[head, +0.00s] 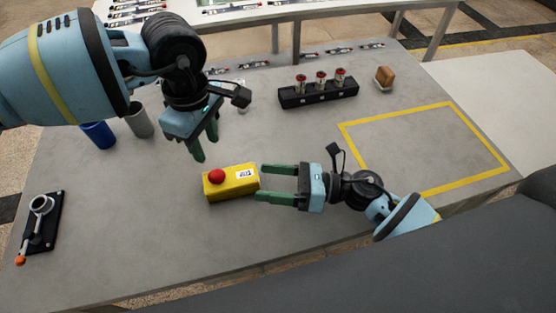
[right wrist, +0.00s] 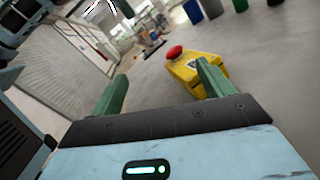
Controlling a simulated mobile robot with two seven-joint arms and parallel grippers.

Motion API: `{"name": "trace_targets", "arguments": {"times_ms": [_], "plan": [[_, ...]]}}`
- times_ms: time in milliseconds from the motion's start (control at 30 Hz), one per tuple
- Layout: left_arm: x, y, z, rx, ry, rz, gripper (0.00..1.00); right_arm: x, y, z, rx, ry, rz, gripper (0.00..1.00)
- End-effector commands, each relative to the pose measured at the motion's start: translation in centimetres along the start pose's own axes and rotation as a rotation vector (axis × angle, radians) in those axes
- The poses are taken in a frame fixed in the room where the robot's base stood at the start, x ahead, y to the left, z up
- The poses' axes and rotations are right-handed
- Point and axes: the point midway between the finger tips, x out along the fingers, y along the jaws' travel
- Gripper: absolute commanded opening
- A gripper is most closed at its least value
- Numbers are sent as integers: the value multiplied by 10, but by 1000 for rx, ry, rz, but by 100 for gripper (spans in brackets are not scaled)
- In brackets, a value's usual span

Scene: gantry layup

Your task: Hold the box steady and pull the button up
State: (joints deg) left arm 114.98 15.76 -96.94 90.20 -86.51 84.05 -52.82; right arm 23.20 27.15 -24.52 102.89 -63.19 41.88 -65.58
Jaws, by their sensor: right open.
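A yellow box (head: 233,183) with a red mushroom button (head: 216,176) on top and a white label sits on the grey table in the head view. The box (right wrist: 188,76) and its button (right wrist: 174,52) also show in the right wrist view, partly behind one finger. My right gripper (head: 262,183) is open, its green fingertips beside the box's right end, with nothing between them. My left gripper (head: 205,144) hangs above and behind the box, pointing down, apart from the button. Its green fingers appear separated, with nothing seen between them.
A black rack with red-topped cylinders (head: 318,92) and a brown-topped block (head: 384,77) stand at the back. Blue (head: 99,134) and grey (head: 139,121) cups stand at left. A lever fixture (head: 42,220) is at front left. The yellow-taped area (head: 400,125) is empty.

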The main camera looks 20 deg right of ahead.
Motion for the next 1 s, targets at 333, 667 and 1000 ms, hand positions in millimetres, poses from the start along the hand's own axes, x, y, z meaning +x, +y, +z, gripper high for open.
{"name": "trace_targets", "arguments": {"times_ms": [333,667,1000], "plan": [[0,0,0,0,0,0,36,18,-48,17,-308,278,129,80],[0,0,0,0,0,0,36,-4,-66,10,-460,492,247,80],[0,0,0,0,0,0,36,-1,-65,5,-467,506,261,80]]}}
